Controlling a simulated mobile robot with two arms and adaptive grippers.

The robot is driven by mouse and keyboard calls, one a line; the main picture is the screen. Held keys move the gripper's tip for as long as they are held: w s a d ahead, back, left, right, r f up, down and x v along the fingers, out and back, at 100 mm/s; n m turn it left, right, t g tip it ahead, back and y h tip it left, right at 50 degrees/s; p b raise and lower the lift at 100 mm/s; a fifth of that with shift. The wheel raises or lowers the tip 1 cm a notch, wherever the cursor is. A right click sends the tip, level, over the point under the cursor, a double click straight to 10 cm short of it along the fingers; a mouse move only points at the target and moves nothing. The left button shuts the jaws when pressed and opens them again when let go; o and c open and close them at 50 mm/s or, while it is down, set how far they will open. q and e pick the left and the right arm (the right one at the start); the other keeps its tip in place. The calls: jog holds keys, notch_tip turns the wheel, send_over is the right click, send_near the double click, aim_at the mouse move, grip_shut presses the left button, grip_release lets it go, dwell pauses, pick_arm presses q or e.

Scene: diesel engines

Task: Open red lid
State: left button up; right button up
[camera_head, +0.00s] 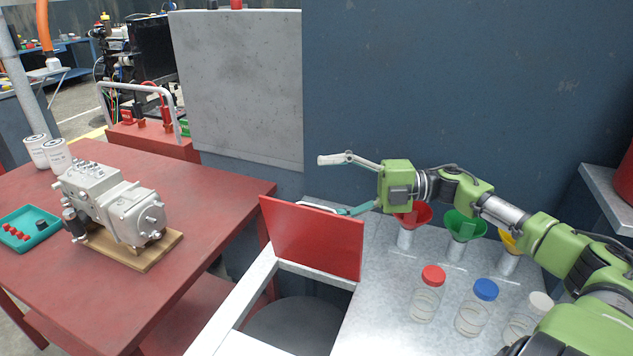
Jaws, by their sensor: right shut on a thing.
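The red lid (312,240) is a flat rectangular panel. It stands raised and tilted above a white frame (240,300), with a dark round container (295,325) below it. My right gripper (335,185) is at the lid's top edge, its arm reaching in from the right. One finger shows above the edge and the other is low against it, by a pale handle-like piece (318,207). The gripper is shut on the lid, though the exact contact is partly hidden behind the panel. My left gripper is not in view.
A grey worktop (385,325) at right holds red, green and yellow funnels and jars with red, blue and white caps, close under my right arm. A red table (205,200) at left carries a grey engine pump (115,205) and a teal tray (28,242). A dark wall stands behind.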

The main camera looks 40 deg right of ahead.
jog(key=shift+s+d+r+p, duration=0.3)
jog(key=shift+d+r+p, duration=0.05)
jog(key=shift+r, duration=0.15)
jog(key=shift+s+d+r+p, duration=0.25)
jog(key=shift+d+r+p, duration=0.1)
jog(key=shift+r, duration=0.15)
jog(key=shift+c, duration=0.8)
jog(key=shift+s+d+f+p, duration=0.25)
jog(key=shift+s+d+p, duration=0.2)
jog(key=shift+s+d, duration=0.25)
jog(key=shift+c, duration=0.7)
jog(key=s, duration=0.2)
jog(key=shift+s+d, duration=0.4)
jog(key=c, duration=0.9)
jog(key=w+d+b, duration=0.1)
jog(key=d+b, duration=0.1)
jog(key=b, duration=0.3)
jog(key=w+d+b, duration=0.2)
jog(key=b, duration=0.3)
jog(key=shift+w+d, duration=0.3)
jog(key=shift+d, duration=0.05)
jog(key=shift+c, duration=0.2)
